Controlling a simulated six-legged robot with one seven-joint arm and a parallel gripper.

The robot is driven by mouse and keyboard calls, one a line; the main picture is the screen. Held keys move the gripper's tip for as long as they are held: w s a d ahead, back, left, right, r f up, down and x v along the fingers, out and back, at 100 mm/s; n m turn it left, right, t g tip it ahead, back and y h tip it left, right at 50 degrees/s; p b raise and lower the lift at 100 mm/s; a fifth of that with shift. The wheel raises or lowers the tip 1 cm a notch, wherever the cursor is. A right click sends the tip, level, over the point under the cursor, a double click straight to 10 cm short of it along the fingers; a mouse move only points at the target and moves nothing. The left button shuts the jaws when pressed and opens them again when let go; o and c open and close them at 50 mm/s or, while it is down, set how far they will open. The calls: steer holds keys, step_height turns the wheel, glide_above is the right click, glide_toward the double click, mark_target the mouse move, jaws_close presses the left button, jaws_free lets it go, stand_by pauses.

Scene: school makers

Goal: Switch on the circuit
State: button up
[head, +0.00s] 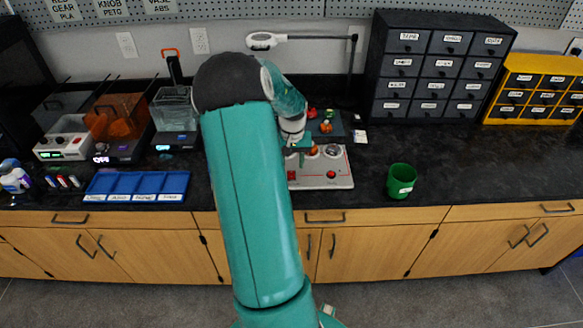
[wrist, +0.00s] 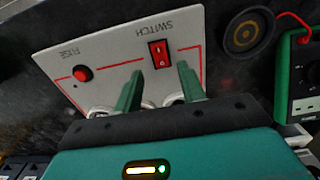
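The circuit board (head: 342,180) is a pale panel with red lines, lying on the dark counter; it fills much of the wrist view (wrist: 110,50). Its red rocker switch (wrist: 158,59) sits beside the upside-down word SWITCH; I cannot tell whether it is on or off. A round red fuse (wrist: 82,73) is on the same panel. My gripper (wrist: 160,69) has two green fingers spread apart, empty, with the switch between and just beyond their tips in the picture. In the head view my gripper (head: 303,147) is over the panel's back left part, and my arm hides some of it.
Black drawers (head: 433,68) and yellow drawers (head: 533,90) stand behind to the right. A blue tray (head: 137,187) lies left. A round black speaker-like part (wrist: 246,33) and a green-edged meter (wrist: 303,90) lie near the panel.

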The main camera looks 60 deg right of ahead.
mark_target(292, 175)
steer(key=shift+w+f, duration=0.1)
steer(key=shift+f, duration=1.35)
steer(key=shift+a, duration=0.1)
jaws_close()
steer(key=shift+s+a+t+h, duration=0.1)
steer(key=shift+a+t+h, duration=0.2)
steer(key=shift+h, duration=0.35)
steer(key=shift+s+a+t+h, duration=0.1)
steer(key=shift+t+h, duration=0.3)
steer(key=shift+h, duration=0.25)
jaws_free()
steer(key=shift+r, duration=0.1)
